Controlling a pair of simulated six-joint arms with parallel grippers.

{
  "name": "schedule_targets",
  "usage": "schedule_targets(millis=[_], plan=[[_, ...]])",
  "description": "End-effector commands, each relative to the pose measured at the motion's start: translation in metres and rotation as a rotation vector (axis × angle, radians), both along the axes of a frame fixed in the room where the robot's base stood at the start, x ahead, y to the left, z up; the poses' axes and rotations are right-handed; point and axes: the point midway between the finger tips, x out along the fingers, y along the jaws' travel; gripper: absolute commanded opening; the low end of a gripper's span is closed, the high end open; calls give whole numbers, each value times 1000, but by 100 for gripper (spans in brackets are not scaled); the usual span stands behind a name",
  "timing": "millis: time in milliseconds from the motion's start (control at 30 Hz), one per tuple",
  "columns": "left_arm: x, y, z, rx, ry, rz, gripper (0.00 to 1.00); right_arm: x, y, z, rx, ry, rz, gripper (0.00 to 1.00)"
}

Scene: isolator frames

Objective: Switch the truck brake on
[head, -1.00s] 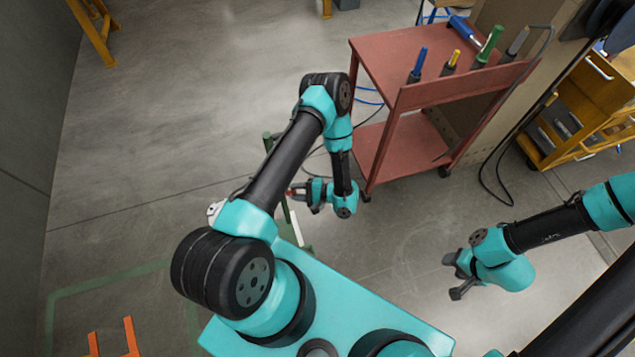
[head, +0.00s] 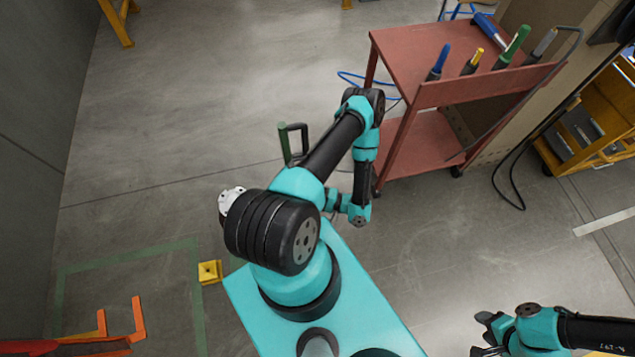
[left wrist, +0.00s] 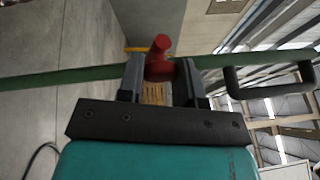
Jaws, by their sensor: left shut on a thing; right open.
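A red knob-like part (left wrist: 159,48), which looks like the brake control, is between the fingers of my left gripper (left wrist: 162,78) in the left wrist view. The gripper is shut on it. In the head view the green handle (head: 285,145) stands upright behind my left arm. My arm hides the red part and most of the truck there. My right gripper (head: 484,336) is open and empty at the lower right, over the floor.
A red cart (head: 430,85) with several coloured-handled tools stands behind and right of my left arm. A yellow-brown cabinet (head: 590,130) is at the right edge. A yellow block (head: 210,271) lies on the floor at the left.

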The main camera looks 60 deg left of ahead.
Motion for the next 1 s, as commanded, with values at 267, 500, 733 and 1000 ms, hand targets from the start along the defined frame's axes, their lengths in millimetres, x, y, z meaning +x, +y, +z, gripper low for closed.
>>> schedule_targets(millis=[267, 500, 733, 1000], plan=[[-1, 0, -2, 2, -6, 4, 0, 0, 0, 0, 0, 0, 0, 48], [-1, 0, -2, 1, -5, 4, 46, 0, 0, 0, 0, 0, 0, 48], [-1, 0, -1, 1, -4, 4, 58, 0, 0, 0, 0, 0, 0, 48], [-1, 0, -1, 2, -3, 4, 58, 0, 0, 0, 0, 0, 0, 48]])
